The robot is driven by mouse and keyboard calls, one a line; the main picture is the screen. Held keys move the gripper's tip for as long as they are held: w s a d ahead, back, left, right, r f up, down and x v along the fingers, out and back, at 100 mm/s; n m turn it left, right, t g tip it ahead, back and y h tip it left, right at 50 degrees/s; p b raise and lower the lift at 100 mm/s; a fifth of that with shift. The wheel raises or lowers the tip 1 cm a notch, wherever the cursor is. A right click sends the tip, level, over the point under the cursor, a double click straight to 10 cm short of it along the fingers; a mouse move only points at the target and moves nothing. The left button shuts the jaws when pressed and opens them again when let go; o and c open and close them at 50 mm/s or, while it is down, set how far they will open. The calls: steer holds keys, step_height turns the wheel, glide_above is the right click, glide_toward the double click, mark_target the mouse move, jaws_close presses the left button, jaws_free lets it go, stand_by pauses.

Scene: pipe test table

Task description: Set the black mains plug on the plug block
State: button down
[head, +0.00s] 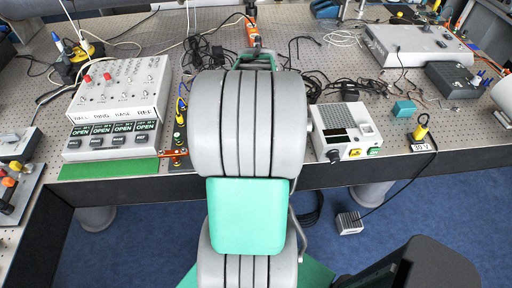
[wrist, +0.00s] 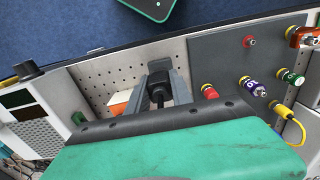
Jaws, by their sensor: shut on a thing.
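In the wrist view my gripper (wrist: 160,88) is shut on the black mains plug (wrist: 159,96), which sits between its two grey fingers. The plug is over or close above the perforated tabletop (wrist: 98,82); whether it touches anything below is hidden. A small orange and white block (wrist: 118,103) shows just left of the fingers, partly hidden by my gripper body; I cannot tell whether it is the plug block. In the head view my arm covers the gripper and plug.
A dark grey panel (wrist: 222,62) with coloured terminals lies right of the fingers. A white box (wrist: 38,132) with dark displays is left; it also shows in the head view (head: 346,131). The table's front edge is close. Cables and instruments crowd the back.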

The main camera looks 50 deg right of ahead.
steer(key=shift+w+d+f, duration=0.25)
steer(key=shift+d+f, duration=0.05)
steer(key=shift+f, duration=0.25)
steer(key=f+b, duration=0.3)
steer(key=shift+w+d+f, duration=0.25)
steer(key=shift+f, duration=0.15)
steer(key=shift+r, duration=0.2)
steer(key=shift+f, duration=0.2)
steer(key=c, duration=1.1)
jaws_free()
steer(key=shift+c, duration=0.2)
